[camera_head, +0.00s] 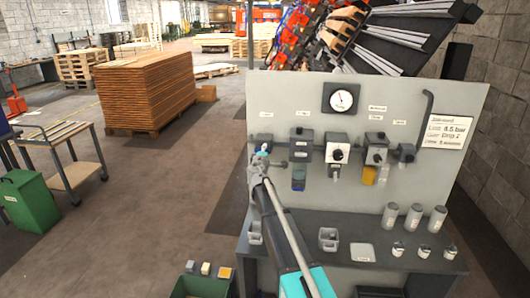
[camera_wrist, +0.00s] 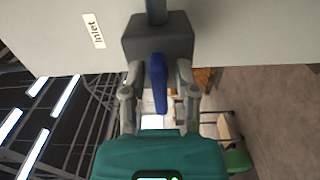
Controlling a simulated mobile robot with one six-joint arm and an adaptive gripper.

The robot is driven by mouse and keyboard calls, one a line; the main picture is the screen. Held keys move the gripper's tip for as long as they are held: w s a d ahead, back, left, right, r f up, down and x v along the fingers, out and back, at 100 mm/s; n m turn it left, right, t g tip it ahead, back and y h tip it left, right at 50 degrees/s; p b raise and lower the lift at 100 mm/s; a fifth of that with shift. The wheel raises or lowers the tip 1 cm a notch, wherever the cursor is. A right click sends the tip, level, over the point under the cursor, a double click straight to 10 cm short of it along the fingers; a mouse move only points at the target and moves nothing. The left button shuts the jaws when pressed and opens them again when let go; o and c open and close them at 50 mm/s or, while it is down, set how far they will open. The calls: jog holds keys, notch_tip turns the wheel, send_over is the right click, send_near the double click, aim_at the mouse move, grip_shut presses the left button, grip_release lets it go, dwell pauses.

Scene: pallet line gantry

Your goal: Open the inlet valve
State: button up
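The inlet valve is a dark grey block (camera_wrist: 158,38) on the light panel, beside a label reading "Inlet" (camera_wrist: 94,30) in the wrist view. Its blue lever handle (camera_wrist: 158,82) sticks out from the block. My gripper (camera_wrist: 159,75) has one finger on each side of this handle, with narrow gaps showing, so it looks open around it. In the head view my gripper (camera_head: 261,160) is at the left end of the panel's row of fittings, in front of the inlet valve (camera_head: 263,141). There it mostly hides the handle.
The grey panel (camera_head: 300,85) carries a gauge (camera_head: 341,98), a blue-bowled filter (camera_head: 299,178), a knobbed regulator (camera_head: 338,154) and an amber-bowled unit (camera_head: 370,174). Canisters and small bins stand on the bench (camera_head: 345,225) below. A cart (camera_head: 65,165) and a board stack (camera_head: 148,88) stand left; open floor lies between.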

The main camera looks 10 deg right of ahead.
dwell(0.4)
jog(key=v, duration=1.2)
dwell(0.3)
